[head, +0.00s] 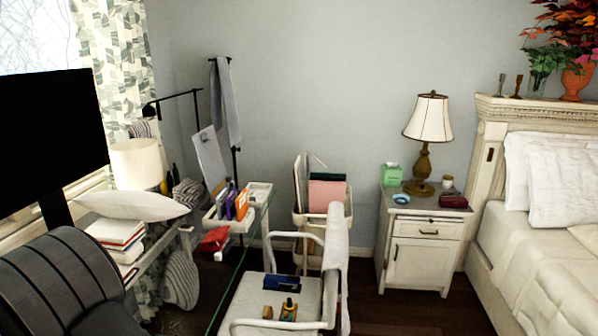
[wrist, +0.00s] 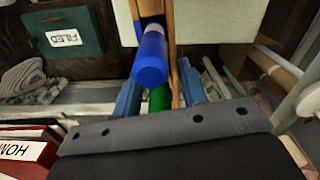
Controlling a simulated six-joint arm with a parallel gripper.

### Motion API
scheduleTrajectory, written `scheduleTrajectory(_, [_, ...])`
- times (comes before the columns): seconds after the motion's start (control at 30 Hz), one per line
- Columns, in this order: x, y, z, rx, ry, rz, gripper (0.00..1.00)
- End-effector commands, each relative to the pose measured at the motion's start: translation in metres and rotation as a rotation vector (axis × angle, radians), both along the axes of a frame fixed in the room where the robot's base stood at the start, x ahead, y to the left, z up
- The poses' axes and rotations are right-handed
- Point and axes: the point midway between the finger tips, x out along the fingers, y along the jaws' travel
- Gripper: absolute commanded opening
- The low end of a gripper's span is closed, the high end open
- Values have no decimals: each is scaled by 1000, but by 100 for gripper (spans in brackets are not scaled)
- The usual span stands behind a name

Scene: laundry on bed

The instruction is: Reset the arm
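My gripper (wrist: 160,92) shows in the wrist view as a dark grey housing with bolt holes and two blue fingers. The fingers stand apart, so it looks open. A blue cylinder (wrist: 151,58) and a green piece (wrist: 159,99) show in and beyond the gap. I see no clear grip on either, and contact cannot be told. My gripper and arm cannot be made out in the head view.
The head view shows a white chair (head: 262,296), nightstand (head: 418,265), lamp (head: 428,120), bed (head: 540,270) and dark monitor (head: 50,135). Dark floor lies before the nightstand.

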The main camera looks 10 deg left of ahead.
Motion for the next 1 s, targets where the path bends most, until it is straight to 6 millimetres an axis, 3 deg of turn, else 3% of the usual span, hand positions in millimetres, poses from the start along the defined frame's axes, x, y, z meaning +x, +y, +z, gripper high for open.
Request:
scheduleTrajectory(0.6, [1,2,125,8,-2,0,39])
scheduleTrajectory(1.0, [1,0,37,-1,0,0,39])
